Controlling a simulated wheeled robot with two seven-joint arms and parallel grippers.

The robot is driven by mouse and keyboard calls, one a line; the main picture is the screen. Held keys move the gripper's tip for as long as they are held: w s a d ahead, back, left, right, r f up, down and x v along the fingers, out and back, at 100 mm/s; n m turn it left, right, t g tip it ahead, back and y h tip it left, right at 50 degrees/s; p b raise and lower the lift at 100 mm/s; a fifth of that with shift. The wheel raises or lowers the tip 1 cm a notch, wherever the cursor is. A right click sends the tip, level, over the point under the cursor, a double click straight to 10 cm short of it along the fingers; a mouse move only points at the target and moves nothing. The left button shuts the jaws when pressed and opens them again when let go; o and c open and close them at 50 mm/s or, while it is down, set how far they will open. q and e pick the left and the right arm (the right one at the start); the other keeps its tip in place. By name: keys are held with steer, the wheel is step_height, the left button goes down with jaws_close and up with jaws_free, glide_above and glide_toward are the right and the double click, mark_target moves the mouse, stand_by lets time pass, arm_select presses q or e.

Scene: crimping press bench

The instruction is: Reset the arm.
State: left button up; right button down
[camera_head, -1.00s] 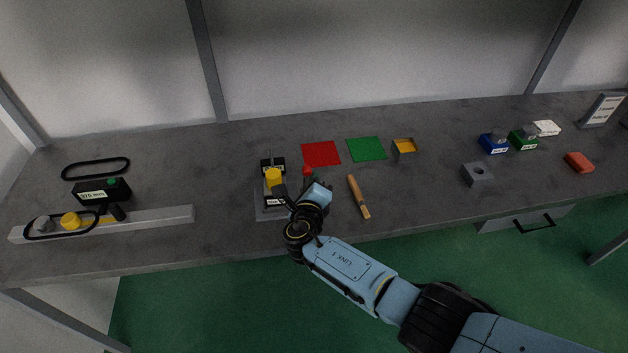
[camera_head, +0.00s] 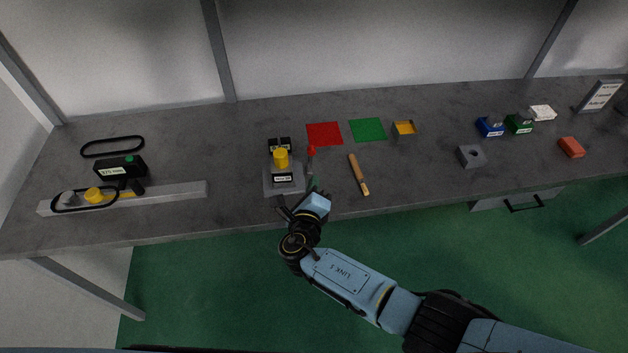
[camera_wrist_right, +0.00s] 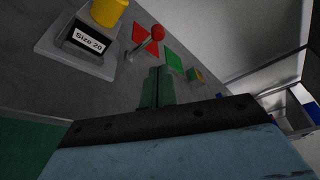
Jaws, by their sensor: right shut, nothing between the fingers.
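My right arm comes in from the lower right in the head view. Its gripper (camera_head: 314,188) is just in front of the crimping press, at the bench's front edge. In the right wrist view the gripper fingers (camera_wrist_right: 157,88) are together and empty. The press (camera_head: 283,180) has a grey base, a yellow cylinder (camera_head: 281,158), a "Size 20" label (camera_wrist_right: 88,40) and a lever with a red knob (camera_head: 311,150). The gripper is apart from the lever. The lever also shows in the right wrist view (camera_wrist_right: 157,33). My left gripper is not in view.
Red (camera_head: 324,134) and green (camera_head: 367,129) squares lie behind the press, beside a yellow-lined box (camera_head: 403,129). A wooden-handled tool (camera_head: 358,174) lies to the right. A belt rig (camera_head: 120,198) stands at left. Blue (camera_head: 490,126) and green (camera_head: 519,123) bins sit at right.

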steer(key=s+d+f+m+g+h, duration=0.3)
steer(key=s+d+m+g, duration=0.8)
steer(key=m, duration=1.4)
steer(key=s+d+r+m+y, duration=0.2)
steer(key=s+d+r+m, duration=0.15)
steer(key=s+m, duration=0.25)
steer(key=s+d+r+m+g+y, duration=0.1)
steer(key=s+d+r+m, duration=0.1)
steer(key=s+d+m, duration=0.4)
steer(key=s+d+r+m+y, duration=0.2)
steer(key=s+d+r+m, duration=0.1)
steer(key=s+m, duration=0.4)
step_height(320, 180, down, 35)
steer(key=s+g+b, duration=0.2)
steer(key=b, duration=0.8)
steer(key=s+d+f+b, duration=0.1)
steer(key=s+f+b, duration=0.3)
steer(key=s+f, duration=0.4)
steer(key=s+d+f+g+b, duration=0.1)
steer(key=s+f+b, duration=0.3)
steer(key=s+f, duration=0.4)
step_height(320, 180, down, 7)
steer(key=shift+s+d+r, duration=0.1)
steer(key=shift+s+d, duration=0.1)
steer(key=shift+d, duration=0.2)
